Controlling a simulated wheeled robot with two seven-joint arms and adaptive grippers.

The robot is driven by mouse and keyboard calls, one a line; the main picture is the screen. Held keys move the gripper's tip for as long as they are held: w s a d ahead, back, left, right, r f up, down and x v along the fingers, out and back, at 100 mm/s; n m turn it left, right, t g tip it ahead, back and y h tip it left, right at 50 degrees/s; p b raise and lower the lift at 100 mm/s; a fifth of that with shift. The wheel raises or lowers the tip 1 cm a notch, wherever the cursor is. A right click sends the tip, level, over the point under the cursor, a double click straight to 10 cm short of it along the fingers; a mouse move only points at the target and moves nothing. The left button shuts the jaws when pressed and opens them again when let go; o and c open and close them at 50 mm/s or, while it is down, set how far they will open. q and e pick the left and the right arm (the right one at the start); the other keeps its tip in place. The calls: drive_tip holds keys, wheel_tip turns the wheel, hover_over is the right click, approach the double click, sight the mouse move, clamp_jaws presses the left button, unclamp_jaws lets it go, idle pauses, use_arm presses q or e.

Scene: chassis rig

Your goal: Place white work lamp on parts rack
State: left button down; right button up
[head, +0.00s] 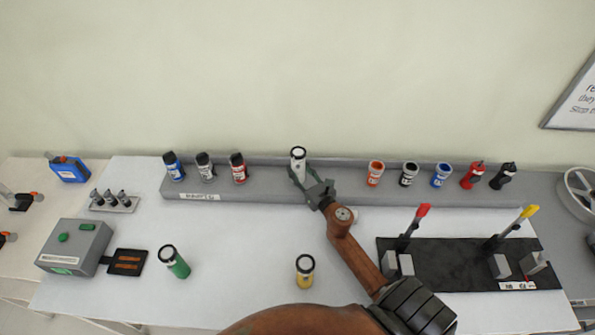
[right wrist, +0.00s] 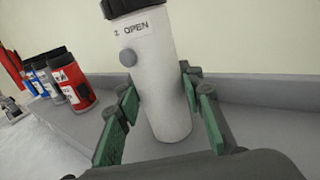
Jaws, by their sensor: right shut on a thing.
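The white work lamp (head: 298,158) is a white cylinder with a black top, at the middle of the long grey parts rack (head: 270,190). My right gripper (head: 305,178) is shut on it. In the right wrist view the lamp (right wrist: 158,85) stands nearly upright between the green-padded fingers of the right gripper (right wrist: 160,118), with "OPEN" and a round grey button on its side. Its lower end is over the rack floor (right wrist: 255,130); I cannot tell whether it touches. My left gripper is not in view.
Blue, grey and red lamps (head: 238,168) stand on the rack to the left. Orange, black and blue ones (head: 441,176) and two bottles (head: 472,176) stand to the right. Green (head: 175,262) and yellow (head: 305,271) lamps stand on the table, beside a black clamp board (head: 450,265).

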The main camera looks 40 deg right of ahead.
drive_tip(key=shift+r, duration=0.1)
drive_tip(key=o, duration=0.9)
drive_tip(key=shift+f, duration=0.25)
drive_tip(key=o, duration=0.5)
drive_tip(key=shift+r, duration=0.2)
use_arm(q)
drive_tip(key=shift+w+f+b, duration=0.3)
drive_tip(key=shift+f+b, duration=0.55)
drive_tip(key=shift+b, duration=0.1)
use_arm(e)
drive_tip(key=s, duration=0.4)
drive_tip(key=s+a, duration=0.1)
drive_tip(key=s, duration=0.7)
drive_tip(key=shift+a, duration=0.15)
